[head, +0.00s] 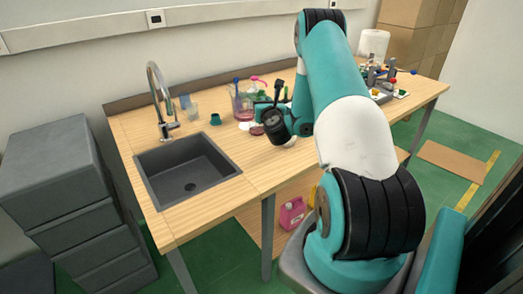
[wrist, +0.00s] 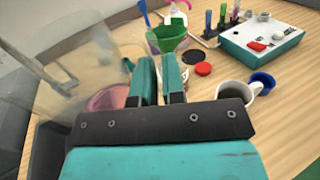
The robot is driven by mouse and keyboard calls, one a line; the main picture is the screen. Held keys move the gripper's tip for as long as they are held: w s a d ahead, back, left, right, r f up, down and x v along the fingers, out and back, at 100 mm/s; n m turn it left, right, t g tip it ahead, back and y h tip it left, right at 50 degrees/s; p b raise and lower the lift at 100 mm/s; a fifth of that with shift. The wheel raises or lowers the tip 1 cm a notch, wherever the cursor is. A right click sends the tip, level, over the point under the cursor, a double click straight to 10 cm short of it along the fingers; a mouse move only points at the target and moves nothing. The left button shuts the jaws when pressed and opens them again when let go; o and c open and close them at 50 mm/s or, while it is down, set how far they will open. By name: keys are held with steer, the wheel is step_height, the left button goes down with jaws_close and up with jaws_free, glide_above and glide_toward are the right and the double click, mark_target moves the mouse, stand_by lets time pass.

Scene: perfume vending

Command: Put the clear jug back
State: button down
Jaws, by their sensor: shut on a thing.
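The clear jug (head: 242,104) is see-through and stands upright at the back of the wooden table in the head view, beside my gripper (head: 262,112). In the wrist view the jug (wrist: 72,68) fills the left side as a large pale wall, close to the fingers. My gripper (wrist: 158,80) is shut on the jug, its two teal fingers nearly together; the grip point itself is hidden. Pink content (wrist: 108,97) shows low at the jug. I cannot tell whether the jug's base touches the table.
A green funnel (wrist: 168,38), red lid (wrist: 203,70), white cup (wrist: 232,88) and blue cup (wrist: 262,80) stand close to the right. A white device (wrist: 262,38) is farther right. A dark sink (head: 188,170) and tap (head: 160,95) lie left.

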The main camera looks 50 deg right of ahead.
step_height(320, 180, down, 17)
steer(key=b, duration=1.5)
steer(key=shift+r, duration=0.15)
steer(key=c, duration=1.6)
jaws_free()
steer(key=shift+f+b, duration=0.25)
steer(key=shift+b, duration=0.05)
steer(key=o, duration=0.4)
